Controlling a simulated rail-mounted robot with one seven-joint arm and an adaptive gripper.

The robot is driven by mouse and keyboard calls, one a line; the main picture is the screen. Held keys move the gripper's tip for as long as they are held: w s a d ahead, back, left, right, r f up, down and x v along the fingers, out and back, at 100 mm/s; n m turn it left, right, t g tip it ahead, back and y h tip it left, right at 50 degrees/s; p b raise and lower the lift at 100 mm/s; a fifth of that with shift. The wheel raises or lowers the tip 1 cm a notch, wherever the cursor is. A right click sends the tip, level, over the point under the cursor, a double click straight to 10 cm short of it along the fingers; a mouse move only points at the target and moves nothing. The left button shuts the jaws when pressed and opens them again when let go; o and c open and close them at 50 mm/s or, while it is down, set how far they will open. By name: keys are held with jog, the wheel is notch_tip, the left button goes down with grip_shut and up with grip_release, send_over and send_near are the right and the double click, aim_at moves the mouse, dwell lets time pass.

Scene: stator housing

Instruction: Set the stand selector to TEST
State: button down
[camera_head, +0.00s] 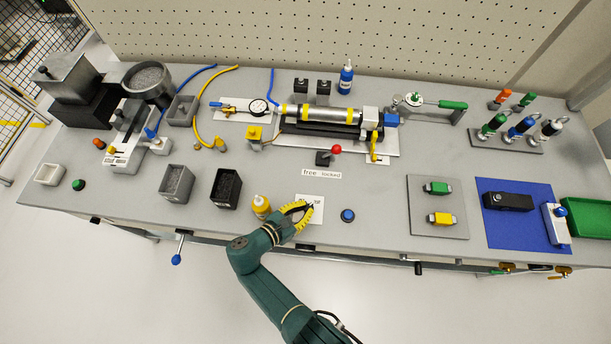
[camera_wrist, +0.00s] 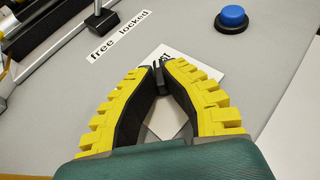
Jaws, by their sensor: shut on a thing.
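The stand selector is a small black knob (camera_wrist: 161,82) on a white label plate (camera_head: 316,216) near the front edge of the bench. My gripper (camera_head: 308,208), with yellow ribbed fingers and black pads, reaches down over the plate. In the wrist view my gripper (camera_wrist: 158,75) has its fingertips closed on the knob. The fingers and the knob hide much of the plate (camera_wrist: 150,52). Only part of its dark lettering shows, so I cannot read which position the knob points to.
A blue button (camera_head: 348,215) sits just right of the plate. Behind are a "free locked" label (camera_head: 321,174) and a red-knobbed lever (camera_head: 336,149). Grey and black bins (camera_head: 226,188) stand further left.

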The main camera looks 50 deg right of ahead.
jog(key=shift+m+g+b, duration=0.4)
jog(key=shift+g+b, duration=0.05)
jog(key=shift+g, duration=0.05)
jog(key=c, duration=1.1)
grip_release()
jog(key=shift+d, duration=0.15)
jog(key=shift+c, duration=0.2)
jog(key=v, duration=1.2)
jog(key=shift+r, duration=0.15)
